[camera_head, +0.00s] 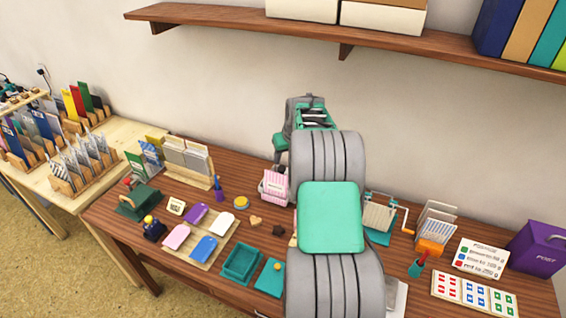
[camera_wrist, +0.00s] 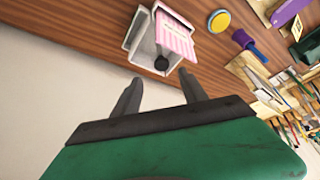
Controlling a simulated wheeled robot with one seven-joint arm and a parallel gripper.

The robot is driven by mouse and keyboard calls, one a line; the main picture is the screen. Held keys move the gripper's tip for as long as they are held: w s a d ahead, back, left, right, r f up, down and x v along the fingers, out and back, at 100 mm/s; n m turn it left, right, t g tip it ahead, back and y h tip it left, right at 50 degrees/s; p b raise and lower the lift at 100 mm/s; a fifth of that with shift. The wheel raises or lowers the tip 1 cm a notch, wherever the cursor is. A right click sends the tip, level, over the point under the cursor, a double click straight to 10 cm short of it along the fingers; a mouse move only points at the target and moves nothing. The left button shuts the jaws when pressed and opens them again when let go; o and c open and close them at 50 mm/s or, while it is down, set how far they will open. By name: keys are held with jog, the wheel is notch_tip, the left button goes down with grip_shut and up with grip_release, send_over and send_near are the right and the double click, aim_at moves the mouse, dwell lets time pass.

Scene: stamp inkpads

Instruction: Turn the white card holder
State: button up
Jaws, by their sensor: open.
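A white holder (camera_wrist: 140,45) with a pink-and-white striped packet (camera_wrist: 176,38) in it stands on the brown table in the wrist view. A dark round knob shows at its near side. In the head view the striped packet (camera_head: 274,186) is left of my arm, and the holder itself is hard to make out. My gripper (camera_wrist: 160,84) is open and empty, its two fingers apart and pointing toward the knob side of the holder. They appear short of it, with a gap between.
A yellow round tin (camera_head: 241,202) and a purple stamp (camera_head: 218,188) stand left of the packet. A wooden rack with cards (camera_head: 187,163) is at the back left. My arm hides the table's middle. A wall shelf (camera_head: 235,18) runs above.

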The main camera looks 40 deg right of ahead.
aim_at(282, 168)
jog(key=p+x, duration=0.1)
jog(key=x, duration=0.6)
jog(key=shift+w+a+f, duration=0.15)
jog(key=shift+c, duration=0.3)
grip_shut()
dwell(0.8)
